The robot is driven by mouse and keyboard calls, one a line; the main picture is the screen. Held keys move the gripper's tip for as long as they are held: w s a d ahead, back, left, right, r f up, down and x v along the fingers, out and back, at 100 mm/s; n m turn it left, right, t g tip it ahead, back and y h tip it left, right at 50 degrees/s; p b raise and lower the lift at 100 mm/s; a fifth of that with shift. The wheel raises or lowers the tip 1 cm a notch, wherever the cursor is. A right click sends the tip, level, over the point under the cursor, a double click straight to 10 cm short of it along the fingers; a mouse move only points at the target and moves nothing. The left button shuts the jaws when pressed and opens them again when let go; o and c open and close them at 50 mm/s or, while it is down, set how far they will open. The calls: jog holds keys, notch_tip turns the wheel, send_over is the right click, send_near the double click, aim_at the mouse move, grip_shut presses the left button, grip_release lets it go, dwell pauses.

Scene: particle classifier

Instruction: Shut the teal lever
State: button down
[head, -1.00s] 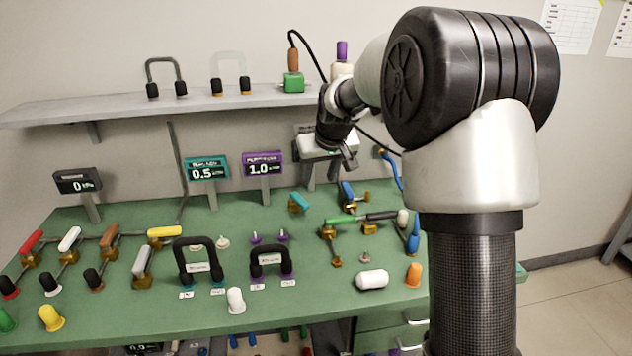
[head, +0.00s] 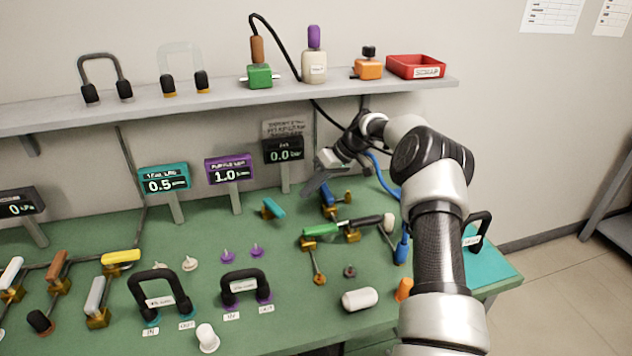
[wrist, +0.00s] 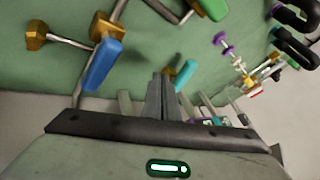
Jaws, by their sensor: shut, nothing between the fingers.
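The teal lever (head: 272,208) sits on a small brass valve towards the back of the green bench, its handle slanting. It also shows in the wrist view (wrist: 186,74), just right of the fingertips. My gripper (head: 310,190) is shut and empty, above the back of the bench, to the right of the teal lever in the head view. In the wrist view its closed fingers (wrist: 157,85) point at the bench. I cannot tell the exact gap between fingers and lever; no contact is visible.
A blue-handled valve (head: 328,195) stands close to my gripper and shows large in the wrist view (wrist: 102,65). A green-handled valve (head: 322,230) is in front. Display stands (head: 230,172) line the back. A shelf (head: 200,107) hangs above. Other levers and handles crowd the bench.

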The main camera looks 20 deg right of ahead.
aim_at(274, 210)
jog(key=x, duration=0.4)
jog(key=shift+s+a+r, duration=0.15)
jog(key=shift+s+a, duration=0.1)
jog(key=shift+a, duration=0.3)
jog(key=shift+s+a+r, duration=0.1)
jog(key=shift+s+a, duration=0.15)
jog(key=shift+a, duration=0.3)
jog(key=shift+s+a, duration=0.25)
jog(key=shift+a, duration=0.4)
